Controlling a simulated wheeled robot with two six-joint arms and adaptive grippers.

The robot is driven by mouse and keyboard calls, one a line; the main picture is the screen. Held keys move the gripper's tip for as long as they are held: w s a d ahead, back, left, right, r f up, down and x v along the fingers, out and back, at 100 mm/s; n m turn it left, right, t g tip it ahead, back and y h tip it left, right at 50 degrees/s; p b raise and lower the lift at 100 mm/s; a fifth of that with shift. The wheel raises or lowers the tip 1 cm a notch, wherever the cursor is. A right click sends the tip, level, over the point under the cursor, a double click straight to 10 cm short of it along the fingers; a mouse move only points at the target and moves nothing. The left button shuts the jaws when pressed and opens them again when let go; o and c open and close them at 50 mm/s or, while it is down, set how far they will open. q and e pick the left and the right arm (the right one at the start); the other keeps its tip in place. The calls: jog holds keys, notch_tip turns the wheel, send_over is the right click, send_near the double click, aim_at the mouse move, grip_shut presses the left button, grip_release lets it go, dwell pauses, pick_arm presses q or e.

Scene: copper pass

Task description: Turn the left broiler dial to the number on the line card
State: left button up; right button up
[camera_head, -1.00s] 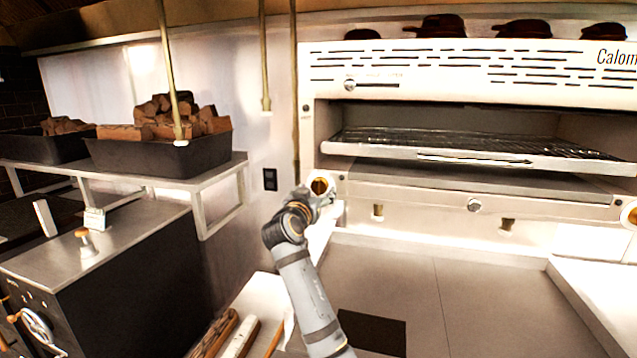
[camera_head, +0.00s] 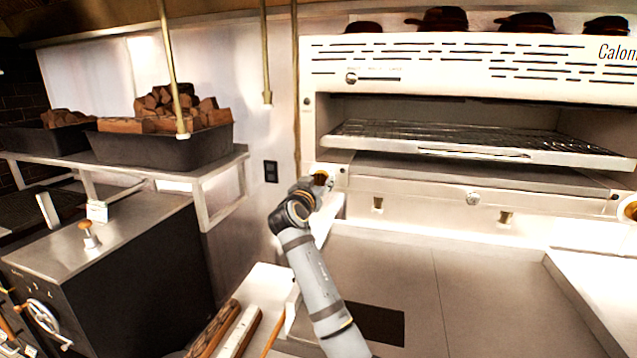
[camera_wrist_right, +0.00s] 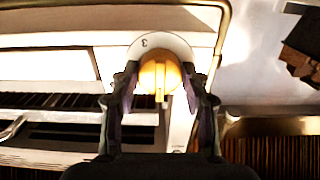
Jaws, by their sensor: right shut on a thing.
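The left broiler dial (camera_wrist_right: 158,78) is a brass knob with a raised ridge, in front of a white round plate. A figure that looks like a 3, turned over in this view, shows on the plate (camera_wrist_right: 145,42). My right gripper (camera_wrist_right: 160,92) is shut on the knob, one finger on each side. In the head view the right gripper (camera_head: 312,187) is at the broiler's lower left corner and mostly hides the dial (camera_head: 321,178). I cannot make out a readable line card. My left gripper is not in view.
The broiler (camera_head: 470,70) has an open rack (camera_head: 480,150) and a second brass dial (camera_head: 630,210) at its right end. A dark tub of split wood (camera_head: 165,150) stands on a shelf at left.

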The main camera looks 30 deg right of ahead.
jog(key=shift+f+b, duration=0.15)
jog(key=shift+b, duration=0.35)
jog(key=m+b, duration=0.7)
jog(key=b, duration=0.4)
jog(key=shift+f, duration=0.1)
jog(key=shift+r+m+b, duration=0.2)
jog(key=shift+m+b, duration=1.1)
jog(key=shift+b, duration=0.2)
jog(key=o, duration=1.2)
jog(key=shift+c, duration=0.2)
